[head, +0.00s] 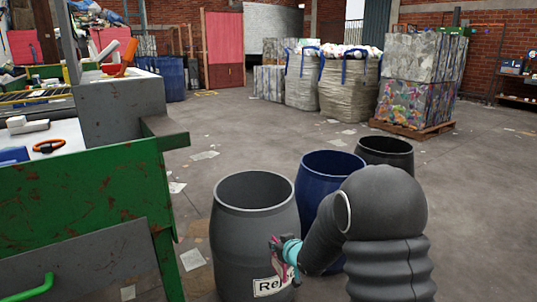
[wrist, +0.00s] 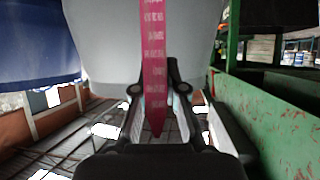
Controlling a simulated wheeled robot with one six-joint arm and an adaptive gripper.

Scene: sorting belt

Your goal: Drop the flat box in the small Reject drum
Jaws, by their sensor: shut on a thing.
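In the wrist view my gripper (wrist: 156,92) is shut on a thin pink-red thing with pale print, the flat box (wrist: 153,45) seen edge-on. The drum's pale grey wall (wrist: 105,45) fills the space behind it. The far end of the box is cut off by the frame.
A blue drum (head: 331,165) and a dark drum (head: 385,151) stand behind the grey one, partly hidden by my arm. A green sorting-belt side (head: 90,210) lies to the left. Baled waste (head: 418,95) stands on a pallet farther back. Open floor lies between.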

